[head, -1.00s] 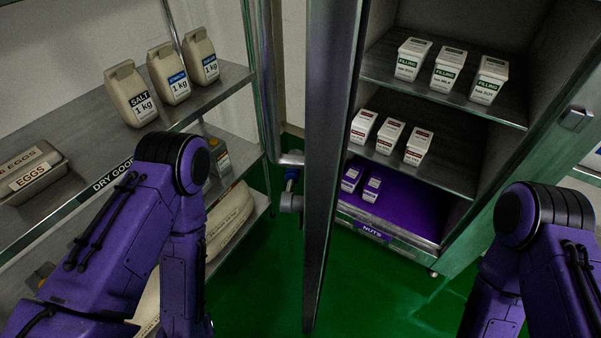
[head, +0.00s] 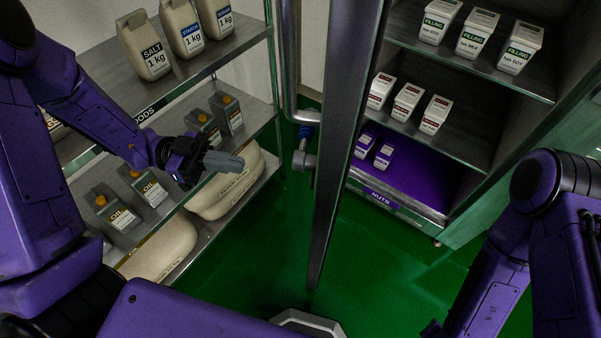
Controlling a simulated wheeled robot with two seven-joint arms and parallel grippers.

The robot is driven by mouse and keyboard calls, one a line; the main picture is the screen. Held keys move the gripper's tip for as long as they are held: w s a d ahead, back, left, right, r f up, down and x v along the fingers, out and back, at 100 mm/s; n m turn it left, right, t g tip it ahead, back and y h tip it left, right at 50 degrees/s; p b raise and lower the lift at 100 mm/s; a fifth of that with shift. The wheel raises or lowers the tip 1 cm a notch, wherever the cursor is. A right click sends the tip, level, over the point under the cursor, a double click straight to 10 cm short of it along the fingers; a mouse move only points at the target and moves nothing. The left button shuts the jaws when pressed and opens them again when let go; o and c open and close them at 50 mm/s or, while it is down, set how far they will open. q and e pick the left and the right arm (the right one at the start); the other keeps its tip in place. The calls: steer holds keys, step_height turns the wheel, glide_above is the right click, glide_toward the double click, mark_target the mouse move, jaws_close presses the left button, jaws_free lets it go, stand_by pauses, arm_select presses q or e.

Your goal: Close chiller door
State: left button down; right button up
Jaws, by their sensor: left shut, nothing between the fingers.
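The chiller door (head: 343,130) stands open and is seen nearly edge-on in the middle of the head view. The open chiller (head: 470,150) is to its right, with its shelves showing. My left gripper (head: 238,161) is shut and empty, in front of the left shelves, to the left of the door and apart from it. My right arm is at the right side; its gripper is not clearly visible, with only a dark tip near the bottom edge.
Filling tubs (head: 476,34) and smaller tubs (head: 407,102) stand in the chiller above purple nut packs (head: 384,155). The left rack holds salt (head: 143,46), oil bottles (head: 150,188) and large sacks (head: 228,184). Green floor (head: 390,270) is clear below the door.

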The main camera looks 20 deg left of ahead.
arm_select(q)
steer(key=w+d+p, duration=0.1)
steer(key=d+p, duration=0.3)
steer(key=d, duration=1)
